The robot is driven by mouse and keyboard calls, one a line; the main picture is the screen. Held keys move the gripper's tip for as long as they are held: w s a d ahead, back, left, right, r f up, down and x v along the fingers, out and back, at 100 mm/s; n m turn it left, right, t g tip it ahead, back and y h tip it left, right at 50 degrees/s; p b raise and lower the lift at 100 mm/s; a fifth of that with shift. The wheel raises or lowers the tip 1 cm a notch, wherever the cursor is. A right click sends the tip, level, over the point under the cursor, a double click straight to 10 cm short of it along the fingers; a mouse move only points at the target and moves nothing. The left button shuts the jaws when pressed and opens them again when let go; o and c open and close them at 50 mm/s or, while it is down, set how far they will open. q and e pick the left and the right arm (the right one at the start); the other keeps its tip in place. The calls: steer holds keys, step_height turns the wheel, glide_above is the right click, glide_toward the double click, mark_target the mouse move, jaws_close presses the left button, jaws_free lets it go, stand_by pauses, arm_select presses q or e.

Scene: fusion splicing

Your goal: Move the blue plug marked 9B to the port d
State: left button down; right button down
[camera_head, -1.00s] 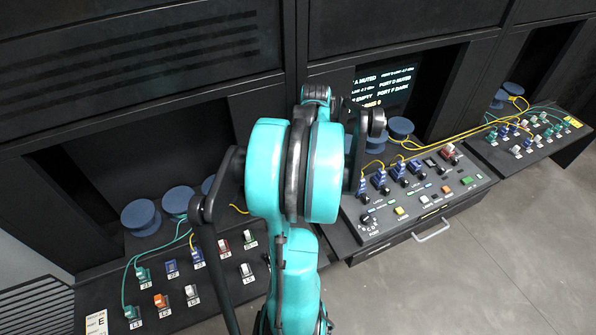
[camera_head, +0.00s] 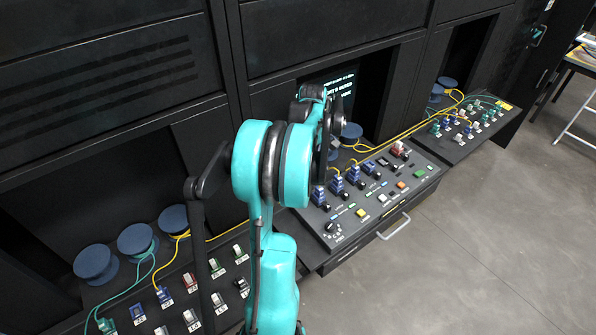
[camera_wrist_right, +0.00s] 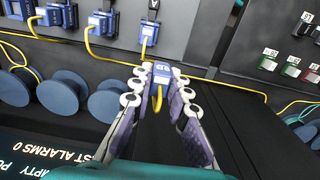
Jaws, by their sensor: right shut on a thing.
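My right gripper (camera_wrist_right: 160,80) is shut on a blue plug (camera_wrist_right: 162,70) with a yellow cable in the right wrist view. The plug's pale label is too small to read surely. The held plug is apart from the console, over the dark surface beside it. Other blue plugs with yellow cables sit in a row on the console (camera_wrist_right: 225,12), the nearest one (camera_wrist_right: 149,32) just beyond my fingertips. In the head view this row shows on the middle console (camera_head: 337,186). My right arm hides its gripper there. Port d's marking is not legible. My left gripper is not in view.
Blue cable spools (camera_wrist_right: 58,92) stand beside the console, with yellow cables strung between. A left panel (camera_head: 180,285) and a far right panel (camera_head: 462,130) carry more plugs. A drawer handle (camera_head: 394,227) sticks out in front. A dark screen (camera_head: 340,85) stands behind.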

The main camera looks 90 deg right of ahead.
steer(key=s+d+p, duration=0.3)
steer(key=s+d, duration=0.5)
steer(key=s, duration=0.3)
steer(key=s+d+p, duration=0.3)
steer(key=s+d, duration=0.5)
steer(key=s, duration=0.4)
steer(key=shift+d, duration=0.25)
steer(key=shift+f, duration=0.1)
steer(key=shift+f+b, duration=2.7)
steer(key=shift+f, duration=1.75)
steer(key=shift+f+b, duration=0.45)
steer(key=shift+f, duration=0.2)
steer(key=c, duration=1.4)
jaws_free()
